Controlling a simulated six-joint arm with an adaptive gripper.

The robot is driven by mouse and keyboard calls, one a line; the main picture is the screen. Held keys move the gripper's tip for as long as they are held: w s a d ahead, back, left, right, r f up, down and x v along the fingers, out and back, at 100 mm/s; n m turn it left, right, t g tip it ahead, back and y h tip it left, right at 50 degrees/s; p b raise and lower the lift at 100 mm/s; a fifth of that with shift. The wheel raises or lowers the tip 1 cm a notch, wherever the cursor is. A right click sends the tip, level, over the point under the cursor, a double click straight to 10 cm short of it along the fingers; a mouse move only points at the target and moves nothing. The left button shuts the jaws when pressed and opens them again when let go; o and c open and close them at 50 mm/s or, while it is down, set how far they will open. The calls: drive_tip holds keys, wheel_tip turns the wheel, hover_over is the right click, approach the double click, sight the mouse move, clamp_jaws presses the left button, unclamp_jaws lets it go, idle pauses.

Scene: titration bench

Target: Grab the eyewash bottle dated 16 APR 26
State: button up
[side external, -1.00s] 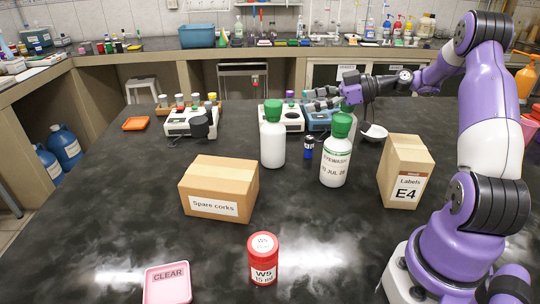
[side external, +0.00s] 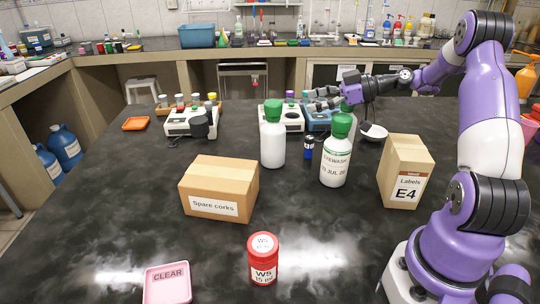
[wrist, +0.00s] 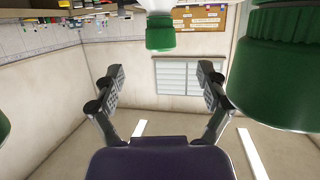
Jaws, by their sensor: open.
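In the side view, a white eyewash bottle (side external: 336,165) with a green cap shows a label with a JUL date; the day is unclear. A second white green-capped bottle (side external: 272,148) stands to its left, with no readable label on the side shown. No 16 APR 26 date is readable. My gripper (side external: 320,98) is open behind these bottles. In the wrist view, a green cap (wrist: 160,38) shows ahead of the spread fingers (wrist: 160,74), apart from them. A large green cap (wrist: 285,65) is close at right, and another green edge (wrist: 3,128) is at left.
A Spare corks box (side external: 218,188) and Labels E4 box (side external: 405,172) flank the bottles. A red W5 jar (side external: 263,258) and pink CLEAR dish (side external: 167,284) stand in front. A small blue vial (side external: 308,148), white bowl (side external: 374,133) and bench instruments (side external: 190,122) are near the bottles.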

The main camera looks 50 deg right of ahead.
sight(275, 102)
drive_tip(key=w+a+r+m+g+h, duration=0.2)
drive_tip(key=w+a+r+g+h, duration=0.35)
drive_tip(key=g, duration=0.25)
drive_tip(key=shift+h, duration=0.35)
drive_tip(key=f, duration=0.4)
drive_tip(key=shift+w+d+f, duration=0.15)
drive_tip(key=shift+w+f, duration=0.2)
drive_tip(key=shift+w, duration=0.05)
drive_tip(key=x, duration=0.5)
drive_tip(key=shift+w+d+r, duration=0.1)
drive_tip(key=shift+w, duration=0.25)
clamp_jaws()
